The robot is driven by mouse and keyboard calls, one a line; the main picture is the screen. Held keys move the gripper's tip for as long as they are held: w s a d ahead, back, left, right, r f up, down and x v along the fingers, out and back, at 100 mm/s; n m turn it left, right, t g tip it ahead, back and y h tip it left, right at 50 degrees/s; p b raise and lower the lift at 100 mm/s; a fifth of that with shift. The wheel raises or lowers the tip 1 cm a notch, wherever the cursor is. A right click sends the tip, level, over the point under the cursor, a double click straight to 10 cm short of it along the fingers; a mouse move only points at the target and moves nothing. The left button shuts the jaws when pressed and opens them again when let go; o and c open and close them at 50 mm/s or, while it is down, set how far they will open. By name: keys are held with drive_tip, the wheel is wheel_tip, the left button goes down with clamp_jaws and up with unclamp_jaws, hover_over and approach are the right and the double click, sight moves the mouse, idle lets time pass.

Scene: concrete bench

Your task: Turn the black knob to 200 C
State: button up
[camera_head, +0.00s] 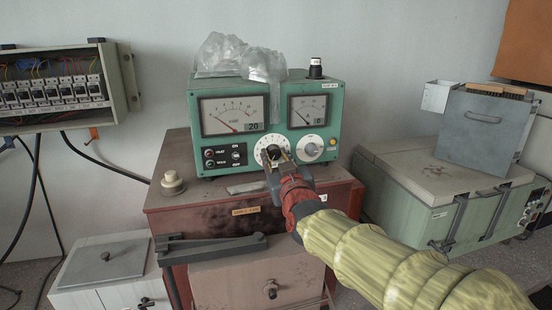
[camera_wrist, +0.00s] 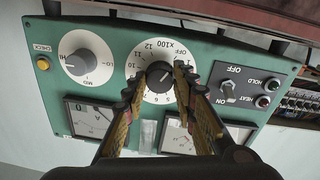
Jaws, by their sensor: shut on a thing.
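The black knob (camera_wrist: 158,79) sits at the centre of a white round dial (camera_wrist: 164,51) marked "x100", "OFF" and numbers, upside down in the wrist view. My gripper (camera_wrist: 159,82) is shut on the black knob, with one finger on each side. The fingers cover parts of the dial. I cannot read the knob's setting surely. The left meter (camera_head: 232,112) shows "20"; the right meter (camera_head: 307,109) shows "0".
Clear plastic (camera_head: 240,60) drapes over the box top. A red-brown cabinet (camera_head: 190,200) supports the box. A green-grey case (camera_head: 420,205) stands at right.

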drive_tip(key=c, duration=0.5)
drive_tip(key=shift+o, duration=0.2)
drive_tip(key=shift+m+b, duration=0.3)
drive_tip(key=shift+b, duration=0.1)
drive_tip(key=m+b, duration=0.4)
drive_tip(key=shift+f+m, duration=0.1)
drive_tip(key=shift+m, duration=0.2)
drive_tip(key=shift+m+g+b, duration=0.3)
drive_tip(key=shift+m+b, duration=1.25)
drive_tip(key=shift+m, duration=0.65)
drive_tip(key=shift+r, duration=0.2)
drive_tip(key=o, duration=1)
drive_tip(key=shift+o, duration=0.8)
